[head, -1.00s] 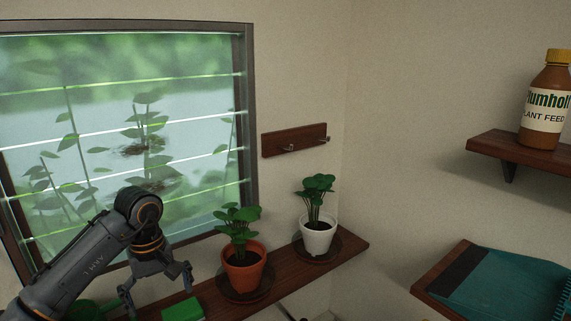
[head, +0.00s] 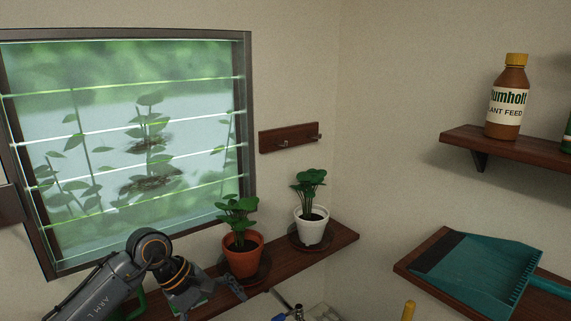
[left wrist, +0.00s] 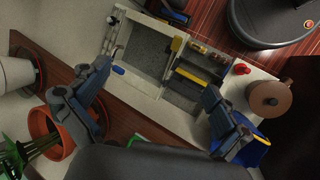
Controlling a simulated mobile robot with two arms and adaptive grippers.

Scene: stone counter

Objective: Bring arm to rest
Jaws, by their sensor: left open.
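My left arm comes in from the lower left in the head view, below the window. My left gripper (head: 208,298) is low in the picture, left of the orange pot, with its fingers spread. In the left wrist view the gripper (left wrist: 155,82) has its two fingers wide apart with nothing between them. Below them are the dark shelf and a pale sink unit (left wrist: 192,128). My right gripper shows in neither view.
An orange pot with a plant (head: 243,258) and a white pot with a plant (head: 311,228) stand on the wooden window shelf (head: 345,237). A teal dustpan (head: 480,270) lies on a right shelf. A plant feed bottle (head: 507,105) stands above it.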

